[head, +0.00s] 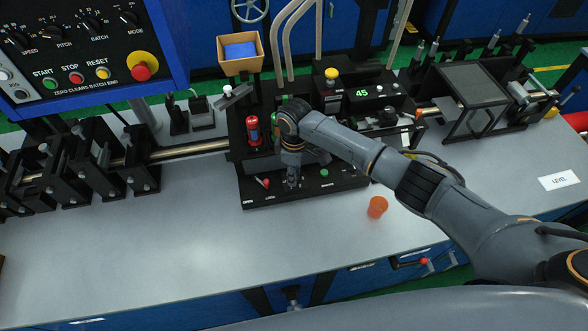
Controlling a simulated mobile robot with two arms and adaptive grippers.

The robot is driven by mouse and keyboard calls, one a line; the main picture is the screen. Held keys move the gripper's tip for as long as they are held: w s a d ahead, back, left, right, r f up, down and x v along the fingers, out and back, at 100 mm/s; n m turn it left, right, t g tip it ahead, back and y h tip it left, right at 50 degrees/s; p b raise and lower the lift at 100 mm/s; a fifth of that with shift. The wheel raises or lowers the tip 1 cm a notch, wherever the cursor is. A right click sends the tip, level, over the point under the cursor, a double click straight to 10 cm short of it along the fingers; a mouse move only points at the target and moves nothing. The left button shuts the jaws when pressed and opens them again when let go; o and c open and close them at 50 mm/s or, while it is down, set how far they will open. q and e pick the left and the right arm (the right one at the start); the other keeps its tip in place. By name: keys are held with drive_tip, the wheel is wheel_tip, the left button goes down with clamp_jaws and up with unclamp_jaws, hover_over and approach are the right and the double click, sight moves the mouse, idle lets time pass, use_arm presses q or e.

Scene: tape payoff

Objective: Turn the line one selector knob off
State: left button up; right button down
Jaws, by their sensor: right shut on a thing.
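My right gripper (292,182) reaches down onto the front of the black machine base (340,184) in the middle of the bench. Its fingers are shut on a small dark part there, which looks like the selector knob. The fingers cover most of that part, so its pointer direction cannot be read. A small red-tipped lever (265,183) sits to the left of the fingers, and a green button (324,173) sits to the right. The small labels along the base's front edge are hard to read. My left gripper is not in view.
An orange cup-like piece (377,207) stands on the grey bench (200,245), right of the base. A red cylinder (253,131) stands behind the fingers. A control panel (80,50) with dials hangs at upper left. The bench front is mostly clear.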

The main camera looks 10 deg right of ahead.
idle(0.5)
drive_tip(key=c, duration=1)
unclamp_jaws()
drive_tip(key=shift+r, duration=0.2)
wheel_tip(320, 180, up, 12)
drive_tip(key=shift+w+f, duration=0.1)
drive_tip(key=shift+f, duration=0.1)
